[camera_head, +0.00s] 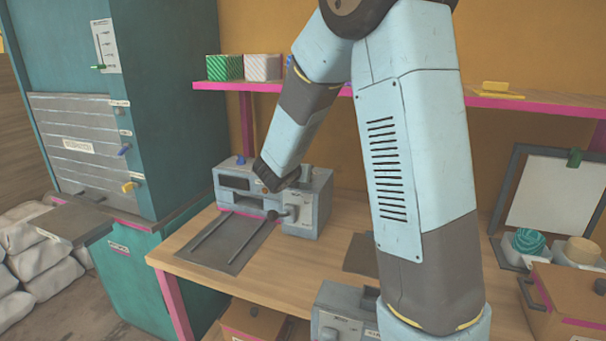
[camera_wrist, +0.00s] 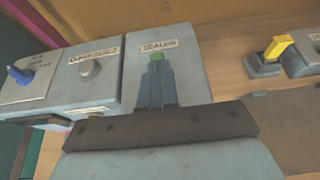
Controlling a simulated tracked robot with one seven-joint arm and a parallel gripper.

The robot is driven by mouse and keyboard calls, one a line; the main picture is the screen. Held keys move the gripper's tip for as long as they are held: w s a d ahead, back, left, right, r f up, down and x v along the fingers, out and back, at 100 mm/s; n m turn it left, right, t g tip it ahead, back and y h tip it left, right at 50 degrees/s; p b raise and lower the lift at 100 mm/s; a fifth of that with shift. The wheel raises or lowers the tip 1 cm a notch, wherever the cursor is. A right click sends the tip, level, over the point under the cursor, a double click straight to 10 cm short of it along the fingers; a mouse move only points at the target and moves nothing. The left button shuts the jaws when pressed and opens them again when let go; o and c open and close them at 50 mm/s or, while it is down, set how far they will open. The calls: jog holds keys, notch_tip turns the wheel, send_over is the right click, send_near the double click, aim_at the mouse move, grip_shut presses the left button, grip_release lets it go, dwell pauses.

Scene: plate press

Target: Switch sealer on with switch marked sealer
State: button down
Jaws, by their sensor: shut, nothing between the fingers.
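In the head view, my arm reaches down to the grey machine (camera_head: 308,208) on the bench, and the gripper itself is hard to make out there.
Left of the switch are a grey knob (camera_wrist: 90,67) and a blue lever (camera_wrist: 20,73). A yellow switch (camera_wrist: 279,46) stands at right. The wooden bench (camera_head: 195,275) has some bare space. A pink-edged shelf (camera_head: 215,86) runs behind.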

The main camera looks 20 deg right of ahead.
jog(key=shift+w+d+r+g+y, duration=0.2)
jog(key=shift+r+g+y, duration=0.1)
jog(key=shift+g, duration=0.1)
jog(key=shift+w+d+r+g+y, duration=0.2)
jog(key=shift+w+r+g+y, duration=0.15)
jog(key=shift+g, duration=0.2)
jog(key=shift+w+d+r+g+y, duration=0.2)
jog(key=shift+g+y, duration=0.25)
jog(key=shift+g, duration=0.1)
jog(key=shift+w+d+r, duration=0.2)
jog(key=shift+w+d, duration=0.1)
jog(key=shift+w, duration=0.2)
jog(key=shift+w+d+r, duration=0.2)
jog(key=shift+w+d, duration=0.1)
jog(key=shift+w, duration=0.15)
jog(key=shift+r, duration=0.15)
jog(key=shift+r, duration=0.7)
jog(key=shift+s, duration=0.1)
